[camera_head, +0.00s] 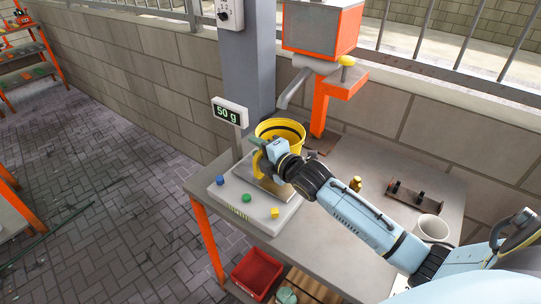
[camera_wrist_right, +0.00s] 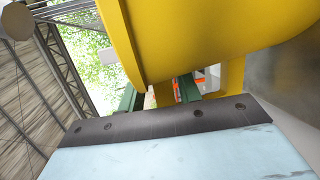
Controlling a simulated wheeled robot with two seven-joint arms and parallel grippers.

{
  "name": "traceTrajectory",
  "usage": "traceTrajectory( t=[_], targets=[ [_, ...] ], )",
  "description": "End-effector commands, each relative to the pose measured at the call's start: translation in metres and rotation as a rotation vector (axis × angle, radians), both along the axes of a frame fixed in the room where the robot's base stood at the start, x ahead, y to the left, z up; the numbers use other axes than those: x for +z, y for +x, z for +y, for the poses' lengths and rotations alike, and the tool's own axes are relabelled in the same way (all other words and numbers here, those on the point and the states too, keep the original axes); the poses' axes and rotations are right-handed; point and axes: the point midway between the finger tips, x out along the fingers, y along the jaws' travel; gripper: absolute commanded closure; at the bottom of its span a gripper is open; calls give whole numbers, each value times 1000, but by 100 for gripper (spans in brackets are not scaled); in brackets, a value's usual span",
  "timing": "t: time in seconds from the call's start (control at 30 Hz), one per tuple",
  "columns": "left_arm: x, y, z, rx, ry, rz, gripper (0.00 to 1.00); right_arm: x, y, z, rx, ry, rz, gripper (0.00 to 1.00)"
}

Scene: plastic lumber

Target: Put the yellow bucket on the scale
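The yellow bucket (camera_head: 293,128) has a dark band inside its rim and stands upright at the back of the scale (camera_head: 233,190). My right gripper hides its lower part, so I cannot tell whether it rests on the plate. The scale's display (camera_head: 230,112) reads 50 g. My right gripper (camera_head: 262,146) is at the bucket's near side, by its handle (camera_head: 258,164). In the right wrist view, the yellow bucket wall (camera_wrist_right: 200,35) fills the top, and the green fingers (camera_wrist_right: 158,92) are apart with a gap between them. My left gripper is not in view.
A white cup (camera_head: 431,228) and a dark rack (camera_head: 411,194) are on the table's right. A red crate (camera_head: 257,272) is below.

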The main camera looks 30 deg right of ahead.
Motion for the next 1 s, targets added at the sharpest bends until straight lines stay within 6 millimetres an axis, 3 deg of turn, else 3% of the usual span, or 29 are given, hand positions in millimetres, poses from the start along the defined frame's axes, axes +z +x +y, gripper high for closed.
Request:
traceTrajectory(
  t=[0.4, 0.6, 1.0],
  targets=[
    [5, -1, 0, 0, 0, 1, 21, 11, -73, -10, 1, -3, 6, 66],
    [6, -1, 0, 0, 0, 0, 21, 17, -101, -14, 0, -2, 5, 66],
    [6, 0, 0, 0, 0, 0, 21, 20, -114, -16, 0, -1, 2, 66]
  ],
)
